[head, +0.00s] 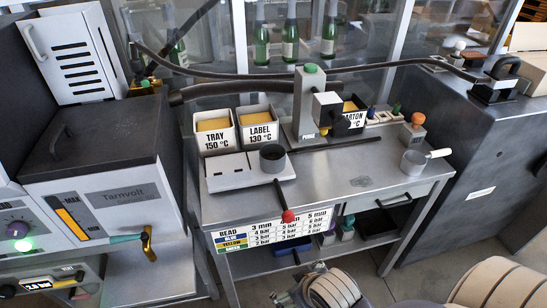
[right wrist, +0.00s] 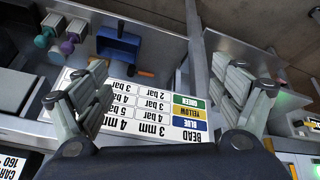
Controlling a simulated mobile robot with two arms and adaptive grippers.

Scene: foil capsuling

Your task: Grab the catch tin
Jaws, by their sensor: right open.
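A small round grey tin with a pale handle (head: 414,162), which looks like the catch tin, stands at the right front of the steel table. Its handle points right. It does not show clearly in the right wrist view. My right gripper (right wrist: 165,88) is open and empty, with its fingers wide apart. It faces the bead chart (right wrist: 140,118) on the table's front, which appears upside down in the right wrist view. In the head view the chart (head: 275,228) is above the gripper, which is partly cut off at the bottom edge. My left gripper is not in view.
An orange-topped bottle (head: 413,132) is behind the handled tin. The tabletop's front middle is mostly clear.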

